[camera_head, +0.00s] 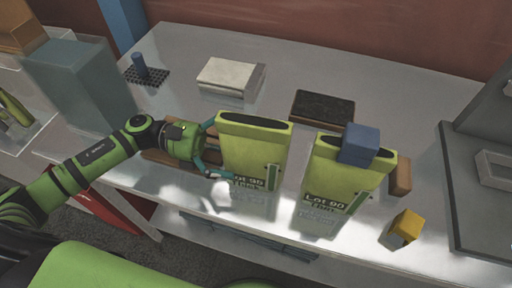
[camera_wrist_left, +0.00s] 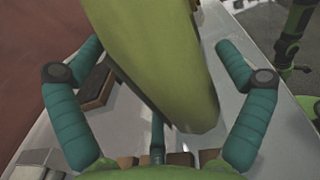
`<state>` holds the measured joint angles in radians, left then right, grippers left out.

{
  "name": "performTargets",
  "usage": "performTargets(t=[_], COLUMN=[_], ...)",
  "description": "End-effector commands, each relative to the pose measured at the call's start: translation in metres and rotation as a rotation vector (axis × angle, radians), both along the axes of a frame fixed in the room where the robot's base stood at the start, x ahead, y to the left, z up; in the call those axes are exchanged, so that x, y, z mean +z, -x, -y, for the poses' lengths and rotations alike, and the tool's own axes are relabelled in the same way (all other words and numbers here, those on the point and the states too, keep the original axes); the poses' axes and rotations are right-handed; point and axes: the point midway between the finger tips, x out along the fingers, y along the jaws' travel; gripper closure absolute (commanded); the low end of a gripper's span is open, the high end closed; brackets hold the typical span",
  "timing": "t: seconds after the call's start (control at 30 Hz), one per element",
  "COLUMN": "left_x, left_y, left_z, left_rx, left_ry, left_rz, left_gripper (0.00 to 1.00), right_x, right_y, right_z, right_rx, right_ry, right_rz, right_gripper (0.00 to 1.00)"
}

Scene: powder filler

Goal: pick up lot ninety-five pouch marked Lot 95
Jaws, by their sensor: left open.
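Two yellow-green pouches stand upright on the grey table. The left pouch (camera_head: 253,150) has a label partly hidden at its left that seems to read Lot 95, though the last digit is blurred. The right pouch (camera_head: 340,175) seems to read Lot 90, and a blue block (camera_head: 358,143) rests against its top. My left gripper (camera_head: 213,149) is open at the left edge of the left pouch, one finger behind and one in front. In the left wrist view the pouch (camera_wrist_left: 160,55) lies between the spread teal fingers (camera_wrist_left: 160,48), with gaps on both sides. My right gripper is out of view.
Behind the pouches are a white box (camera_head: 230,76), a dark-topped block (camera_head: 322,106) and a black pegged rack (camera_head: 147,76). A yellow block (camera_head: 405,227) sits near the front right edge. A brown block (camera_head: 400,178) stands beside the right pouch. Grey equipment (camera_head: 465,190) borders the right.

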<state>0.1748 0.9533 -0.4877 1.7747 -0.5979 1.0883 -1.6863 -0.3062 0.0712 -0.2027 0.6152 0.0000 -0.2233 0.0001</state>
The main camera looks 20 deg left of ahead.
Motion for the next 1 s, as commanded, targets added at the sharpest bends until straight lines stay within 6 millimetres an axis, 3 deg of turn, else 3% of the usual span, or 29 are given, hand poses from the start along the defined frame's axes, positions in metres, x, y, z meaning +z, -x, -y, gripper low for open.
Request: performTargets(t=[0.1, 0.3, 0.57, 0.7, 0.73, 1.0], left_x=[0.012, 0.007, 0.004, 0.004, 0.004, 0.005], left_y=[-0.001, -0.002, -0.001, -0.001, -0.001, -0.001], left_z=[0.018, 0.040, 0.042, 0.042, 0.042, 0.042], left_rx=[-0.002, 0.000, 0.000, 0.000, 0.000, 0.000], left_ry=[0.003, 0.001, 0.000, 0.000, 0.000, 0.002], left_rz=[0.001, 0.001, 0.000, 0.000, 0.000, 0.000], left_gripper=[0.00, 0.00, 0.00, 0.56, 0.63, 0.63], right_x=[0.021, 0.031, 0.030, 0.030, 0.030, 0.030], right_y=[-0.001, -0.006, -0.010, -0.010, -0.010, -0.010], right_z=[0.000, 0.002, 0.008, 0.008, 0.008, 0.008], right_rx=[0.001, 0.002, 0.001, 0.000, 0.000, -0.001], right_ry=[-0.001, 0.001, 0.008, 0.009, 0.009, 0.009], right_rz=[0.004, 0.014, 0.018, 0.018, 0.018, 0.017], right_gripper=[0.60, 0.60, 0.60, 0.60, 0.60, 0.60])
